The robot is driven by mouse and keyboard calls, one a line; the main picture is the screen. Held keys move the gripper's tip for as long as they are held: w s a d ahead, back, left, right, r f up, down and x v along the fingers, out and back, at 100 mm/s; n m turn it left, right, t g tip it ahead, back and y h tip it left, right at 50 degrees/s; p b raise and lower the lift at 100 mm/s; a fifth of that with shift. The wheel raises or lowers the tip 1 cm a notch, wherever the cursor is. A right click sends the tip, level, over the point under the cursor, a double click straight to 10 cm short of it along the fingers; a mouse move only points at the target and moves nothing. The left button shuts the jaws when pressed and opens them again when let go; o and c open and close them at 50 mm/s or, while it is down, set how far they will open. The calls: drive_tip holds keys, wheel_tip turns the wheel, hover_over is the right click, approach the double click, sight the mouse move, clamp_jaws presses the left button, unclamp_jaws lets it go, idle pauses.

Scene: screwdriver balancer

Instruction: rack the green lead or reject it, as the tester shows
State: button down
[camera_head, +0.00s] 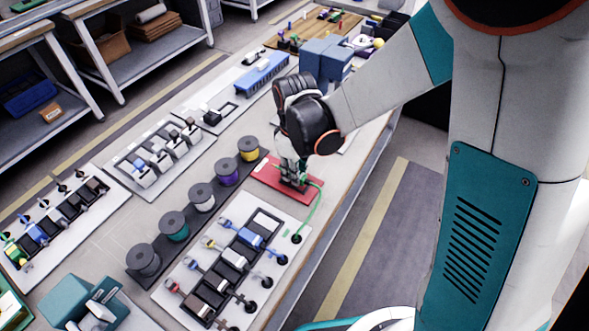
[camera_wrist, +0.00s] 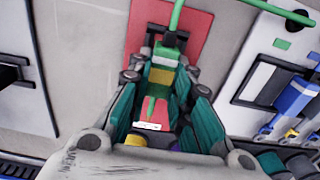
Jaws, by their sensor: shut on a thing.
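My gripper (camera_head: 292,172) is low over the red plate (camera_head: 262,182) at the bench's right side. In the wrist view its teal fingers (camera_wrist: 160,78) are closed around a green and yellow connector body, the end of the green lead (camera_wrist: 177,15). The green lead's cable also shows in the head view (camera_head: 314,205), curving from the red plate to a black grommet on the white rack board (camera_head: 285,212). A green mark (camera_wrist: 282,44) lies beside a pale, empty-looking slot (camera_wrist: 262,82). I cannot make out a tester reading.
Blue, yellow and red leads lie on the rack board. Cable spools (camera_head: 202,197) stand in a row to its left. Other white fixture boards (camera_head: 160,158) and a blue box (camera_head: 325,62) are farther along the bench. The bench's right edge is close to my gripper.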

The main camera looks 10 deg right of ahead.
drive_tip(key=shift+f+b, duration=0.55)
drive_tip(key=shift+f, duration=0.05)
idle(0.4)
idle(0.3)
drive_tip(key=c, duration=1.4)
unclamp_jaws()
drive_tip(key=shift+o, duration=0.2)
wheel_tip(320, 180, up, 8)
drive_tip(key=shift+f, duration=0.25)
